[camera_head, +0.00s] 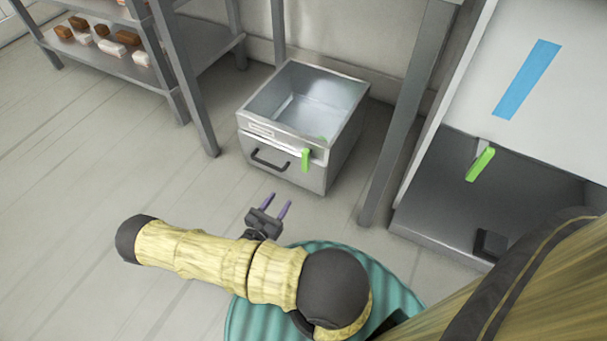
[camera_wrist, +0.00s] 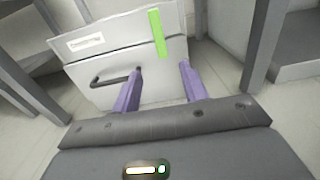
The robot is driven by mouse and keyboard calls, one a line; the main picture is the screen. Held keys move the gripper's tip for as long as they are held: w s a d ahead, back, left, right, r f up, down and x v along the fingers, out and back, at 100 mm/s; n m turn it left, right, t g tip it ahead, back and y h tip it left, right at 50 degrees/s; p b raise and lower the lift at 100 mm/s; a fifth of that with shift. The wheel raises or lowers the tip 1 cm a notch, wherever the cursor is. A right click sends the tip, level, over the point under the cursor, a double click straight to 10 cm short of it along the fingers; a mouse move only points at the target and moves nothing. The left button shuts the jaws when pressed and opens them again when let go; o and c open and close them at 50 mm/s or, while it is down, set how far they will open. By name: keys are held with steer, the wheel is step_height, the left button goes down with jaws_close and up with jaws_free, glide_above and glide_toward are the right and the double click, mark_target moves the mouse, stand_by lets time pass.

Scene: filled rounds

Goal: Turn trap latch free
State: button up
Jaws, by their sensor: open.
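A metal grease trap box (camera_head: 335,160) stands on the floor with an open top. Its front has a dark handle (camera_head: 270,160), a small white label and a green latch (camera_head: 305,160) near the right corner. In the wrist view the green latch (camera_wrist: 157,33) stands nearly upright across the seam between the upper band and the lower front panel, beyond my fingers. My gripper (camera_head: 277,204) is open and empty, in front of the box and apart from it. Its two purple fingers (camera_wrist: 161,82) point at the box front below the latch.
Steel legs stand left and right of the box, including one near post (camera_head: 405,110). A shelf (camera_head: 110,62) with brown and white items is at upper left. At right, a counter unit has another green lever (camera_head: 480,164) and a blue strip (camera_head: 527,78). Floor at left is clear.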

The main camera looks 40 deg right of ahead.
mark_target(304, 165)
steer(key=shift+f, duration=0.1)
steer(key=shift+d, duration=0.1)
steer(key=b+x, duration=0.7)
steer(key=x, duration=0.9)
steer(key=shift+w+d+b, duration=0.15)
steer(key=shift+d+b, duration=0.1)
steer(key=shift+b, duration=0.1)
steer(key=shift+w+d, duration=0.15)
steer(key=shift+d, duration=0.15)
jaws_close()
